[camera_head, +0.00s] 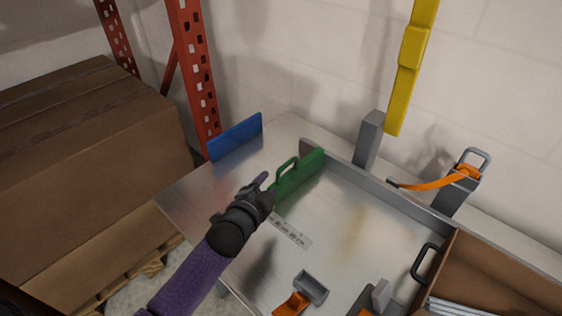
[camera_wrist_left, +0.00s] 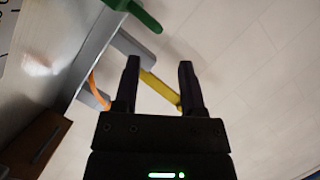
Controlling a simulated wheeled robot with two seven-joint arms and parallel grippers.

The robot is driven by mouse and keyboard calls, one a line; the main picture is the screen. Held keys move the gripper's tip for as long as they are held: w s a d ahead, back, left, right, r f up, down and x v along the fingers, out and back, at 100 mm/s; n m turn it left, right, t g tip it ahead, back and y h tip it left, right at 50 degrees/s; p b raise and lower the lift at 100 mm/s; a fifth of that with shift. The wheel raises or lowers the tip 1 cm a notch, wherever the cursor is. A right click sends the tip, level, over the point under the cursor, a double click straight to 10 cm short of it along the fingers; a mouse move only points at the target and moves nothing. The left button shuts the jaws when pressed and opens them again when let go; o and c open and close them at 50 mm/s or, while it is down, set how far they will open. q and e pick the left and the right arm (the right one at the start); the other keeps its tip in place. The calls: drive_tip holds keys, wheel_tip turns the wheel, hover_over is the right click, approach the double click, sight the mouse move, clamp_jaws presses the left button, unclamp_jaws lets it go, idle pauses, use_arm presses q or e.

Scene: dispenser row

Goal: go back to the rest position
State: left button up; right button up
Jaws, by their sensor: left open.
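My left gripper (camera_head: 267,183) is above the metal table, with its tips close in front of a green block with a handle (camera_head: 303,175); I cannot tell whether they touch it. In the left wrist view the gripper (camera_wrist_left: 159,66) has its two fingers apart and nothing between them. A yellow bar (camera_wrist_left: 160,90) shows in the background behind the fingers. Part of a green thing (camera_wrist_left: 140,14) is at the top of that view. My right gripper is not in view.
The metal table (camera_head: 200,195) has a blue plate (camera_head: 236,136) at its back left edge. A grey post (camera_head: 369,140), an orange strap (camera_head: 435,181) and a cardboard box (camera_head: 500,275) are to the right. A grey scoop-like part (camera_head: 311,287) lies in front. Large cartons (camera_head: 90,180) stand left.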

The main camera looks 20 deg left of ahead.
use_arm(q)
drive_tip(key=s+d+f+n+g, duration=0.1)
drive_tip(key=s+n+g, duration=0.1)
drive_tip(key=s, duration=0.2)
drive_tip(key=s+d+f+n+g, duration=0.1)
drive_tip(key=s+f+n+g, duration=0.1)
drive_tip(key=s, duration=0.2)
drive_tip(key=s+d+f+n+g, duration=0.1)
drive_tip(key=s+g, duration=0.1)
drive_tip(key=s, duration=0.2)
drive_tip(key=shift+d+f+n+y, duration=0.1)
drive_tip(key=shift+f+n+y, duration=0.2)
drive_tip(key=shift+n, duration=0.1)
drive_tip(key=s+d+n+g, duration=0.35)
drive_tip(key=s+g, duration=0.35)
drive_tip(key=s, duration=0.8)
wheel_tip(320, 180, down, 17)
drive_tip(key=s+a, duration=0.1)
drive_tip(key=s, duration=0.1)
drive_tip(key=s+a+f+g, duration=0.2)
drive_tip(key=s+a+f, duration=0.1)
drive_tip(key=s+f, duration=0.7)
drive_tip(key=s, duration=0.3)
drive_tip(key=shift+s+f, duration=0.15)
drive_tip(key=shift+s, duration=0.1)
drive_tip(key=shift+a, duration=0.1)
drive_tip(key=shift+w, duration=0.1)
